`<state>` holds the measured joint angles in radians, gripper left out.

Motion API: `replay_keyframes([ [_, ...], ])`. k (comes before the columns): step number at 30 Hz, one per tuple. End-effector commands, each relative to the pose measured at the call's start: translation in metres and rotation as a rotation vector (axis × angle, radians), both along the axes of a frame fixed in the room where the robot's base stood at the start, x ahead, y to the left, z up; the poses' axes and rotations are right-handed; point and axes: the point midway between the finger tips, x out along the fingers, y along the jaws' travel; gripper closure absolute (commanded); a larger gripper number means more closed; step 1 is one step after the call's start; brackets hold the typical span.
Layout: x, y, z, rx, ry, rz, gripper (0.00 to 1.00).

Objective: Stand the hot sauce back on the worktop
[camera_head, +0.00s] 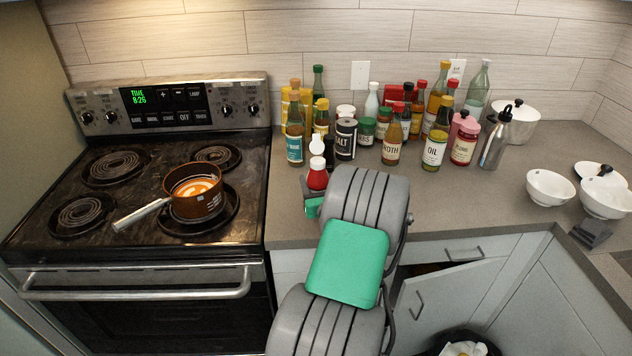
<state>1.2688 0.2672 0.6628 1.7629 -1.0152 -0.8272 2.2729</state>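The hot sauce appears to be the red bottle with a white top (317,178), upright near the front of the worktop (450,205), right of the stove. I cannot tell whether its base touches the worktop, because my arm hides its lower part. My gripper (308,190) is at the bottle's lower end, mostly hidden behind my own grey and green arm links. Its fingers are not clear enough to show whether they are open or closed on the bottle.
Several bottles and jars, including a salt jar (346,139) and an oil bottle (434,150), crowd the worktop behind. A pan (195,205) with orange contents sits on the stove, handle toward the front left. White bowls (549,188) stand right. A lower cupboard door (450,295) hangs open.

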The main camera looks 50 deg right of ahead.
Motion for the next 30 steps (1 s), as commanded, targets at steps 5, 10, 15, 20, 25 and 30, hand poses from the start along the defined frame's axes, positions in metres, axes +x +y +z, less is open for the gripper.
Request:
replay_keyframes([
  [5, 0.000, 0.000, 0.001, -0.003, -0.002, 0.000, 0.94],
  [10, 0.000, 0.000, -0.001, 0.001, 0.001, 0.000, 0.36],
  [15, 0.000, 0.000, -0.001, 0.001, 0.001, 0.000, 0.24],
  [20, 0.000, 0.000, -0.001, 0.001, 0.001, 0.000, 0.24],
  [25, -0.007, 0.005, -0.001, 0.003, 0.001, -0.002, 0.24],
  [30, -0.038, 0.027, -0.002, 0.003, 0.000, -0.006, 0.24],
])
